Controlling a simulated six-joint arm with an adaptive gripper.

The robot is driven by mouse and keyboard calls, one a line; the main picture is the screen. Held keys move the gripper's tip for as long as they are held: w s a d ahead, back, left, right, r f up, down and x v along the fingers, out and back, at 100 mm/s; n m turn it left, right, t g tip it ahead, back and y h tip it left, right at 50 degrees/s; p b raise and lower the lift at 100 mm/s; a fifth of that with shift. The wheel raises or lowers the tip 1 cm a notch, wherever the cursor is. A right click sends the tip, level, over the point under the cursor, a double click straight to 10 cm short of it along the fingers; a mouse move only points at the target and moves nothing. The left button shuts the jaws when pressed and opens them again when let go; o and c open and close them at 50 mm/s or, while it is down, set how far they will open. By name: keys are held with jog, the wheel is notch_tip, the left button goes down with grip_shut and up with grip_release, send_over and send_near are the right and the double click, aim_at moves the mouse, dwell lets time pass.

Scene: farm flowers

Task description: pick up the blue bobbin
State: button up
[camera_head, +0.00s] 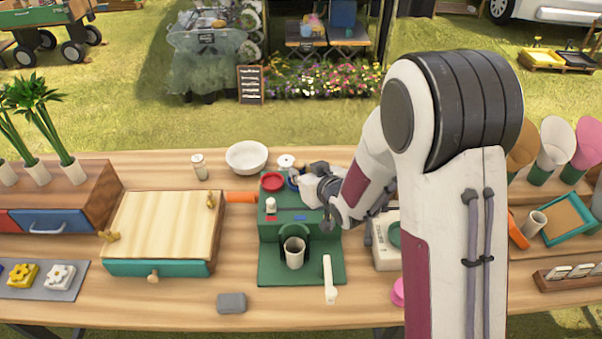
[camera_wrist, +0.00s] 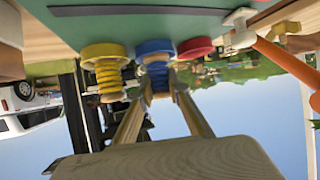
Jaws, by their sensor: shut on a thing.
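The blue bobbin (camera_wrist: 154,48) shows in the middle of the wrist view, its wide disc against the green surface. My gripper (camera_wrist: 158,88) is shut on the narrower part below that disc. In the head view only a small blue bit of the bobbin (camera_head: 292,183) shows beside my gripper (camera_head: 300,184), at the back of the green machine (camera_head: 268,232). I cannot tell whether the bobbin still touches the machine.
A red bobbin (camera_wrist: 195,47) and a yellow bobbin (camera_wrist: 104,52) stand close on either side of the blue one. An orange-handled tool (camera_head: 241,197) lies left of the machine. A white cup (camera_head: 294,254) stands at its front. A white bowl (camera_head: 246,157) is behind.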

aim_at(301, 166)
jog(key=shift+r, duration=4.5)
